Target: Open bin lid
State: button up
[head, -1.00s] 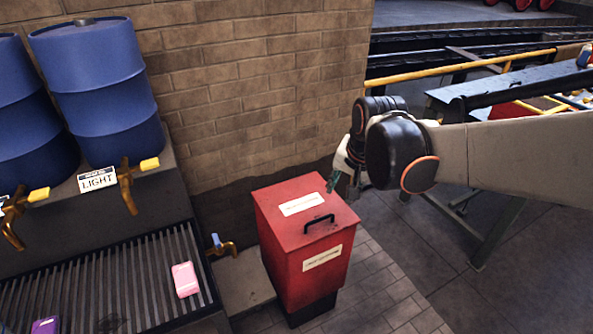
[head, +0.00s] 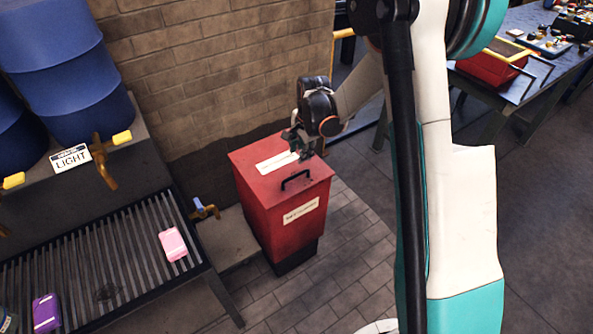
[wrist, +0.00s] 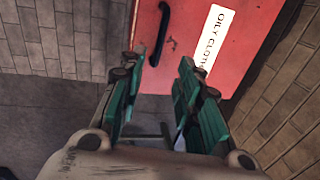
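The red bin (head: 275,215) stands on the floor by the brick wall. Its flat lid (head: 255,167) is shut, with a black handle (head: 296,180) near the front edge and a white label behind it. My gripper (head: 300,150) is above the lid's back right part, near the label. In the wrist view the green fingers of my gripper (wrist: 155,85) are apart with nothing between them. The black handle (wrist: 158,33) lies beyond the fingertips, and the "OILY CLOTH" label (wrist: 213,40) is to its right. The handle is not between the fingers.
A slatted drain tray (head: 110,255) with a pink item (head: 173,245) and a purple item (head: 46,312) is at the left. Blue drums (head: 65,75) with taps stand behind it. A brass tap (head: 206,210) is beside the bin. A workbench (head: 520,70) is at the far right.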

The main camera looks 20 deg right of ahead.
aim_at(297, 175)
jog(key=f+b, duration=0.1)
jog(key=f, duration=0.3)
jog(key=w+f+b, duration=0.1)
jog(key=f, duration=0.3)
jog(key=w+f+b, duration=0.1)
jog(key=f, duration=0.3)
jog(key=shift+w+a+f+b, duration=0.25)
jog(key=shift+a+f+b, duration=0.1)
jog(key=shift+a+f, duration=0.05)
grip_shut()
